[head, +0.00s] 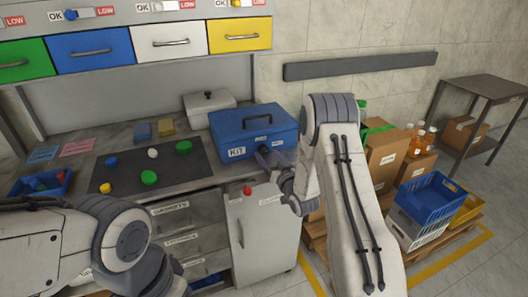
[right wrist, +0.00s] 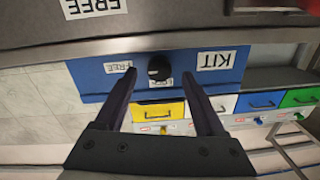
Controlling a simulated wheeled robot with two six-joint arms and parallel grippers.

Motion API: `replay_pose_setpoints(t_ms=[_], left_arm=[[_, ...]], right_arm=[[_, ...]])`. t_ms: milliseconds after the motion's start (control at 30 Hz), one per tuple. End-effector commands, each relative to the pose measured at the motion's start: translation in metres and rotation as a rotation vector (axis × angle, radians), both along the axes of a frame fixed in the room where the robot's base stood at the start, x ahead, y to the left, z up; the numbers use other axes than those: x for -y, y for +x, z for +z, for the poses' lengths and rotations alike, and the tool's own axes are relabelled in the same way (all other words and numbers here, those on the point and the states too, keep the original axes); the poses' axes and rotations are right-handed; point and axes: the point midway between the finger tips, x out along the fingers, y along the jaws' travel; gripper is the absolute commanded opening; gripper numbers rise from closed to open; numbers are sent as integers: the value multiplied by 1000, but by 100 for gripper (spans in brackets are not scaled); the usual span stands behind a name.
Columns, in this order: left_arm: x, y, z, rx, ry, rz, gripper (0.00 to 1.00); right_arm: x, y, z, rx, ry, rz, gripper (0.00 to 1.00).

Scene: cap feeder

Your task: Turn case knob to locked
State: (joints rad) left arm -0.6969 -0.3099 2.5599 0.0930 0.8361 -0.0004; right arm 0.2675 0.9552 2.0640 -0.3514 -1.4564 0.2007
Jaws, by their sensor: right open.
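The blue case (head: 255,124) stands closed on the counter's right end, with a KIT label on its front. In the right wrist view, which is upside down, the case front (right wrist: 90,82) shows a dark round knob (right wrist: 159,68) between a FREE label and a partly hidden label. I cannot tell where the knob points. My right gripper (head: 264,156) is at the case front. In its wrist view the open fingers (right wrist: 160,75) lie either side of the knob, with gaps; contact is not visible. Only my left arm's links show; its gripper is out of view.
A dark mat (head: 125,181) holds several coloured caps. A white lidded box (head: 208,104) stands behind the case. A white cabinet (head: 265,235) with a red knob is below the counter. Cartons (head: 382,160) and a blue crate (head: 432,200) stand right of my arm.

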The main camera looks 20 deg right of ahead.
Motion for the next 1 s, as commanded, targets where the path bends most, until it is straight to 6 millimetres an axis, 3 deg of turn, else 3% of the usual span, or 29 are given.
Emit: replay_pose_setpoints(t_ms=[200, 500, 533, 567, 700, 800, 1000], left_arm=[[0, 0, 4, 0, 0, 0, 0], [0, 0, 4, 0, 0, 0, 0], [0, 0, 4, 0, 0, 0, 0], [0, 0, 4, 0, 0, 0, 0], [0, 0, 4, 0, 0, 0, 0], [0, 0, 4, 0, 0, 0, 0], [0, 0, 0, 0, 0, 0, 0]], right_arm=[[0, 21, 0, 0, 0, -2, 72], [0, 24, 0, 0, 0, -3, 72], [0, 24, 0, 0, 0, -3, 68], [0, 24, 0, 0, 0, -3, 56], [1, 24, 0, 0, 0, -3, 3], [-8, 24, 0, -1, -1, 0, 0], [-2, 24, -1, 0, -22, 2, 0]])
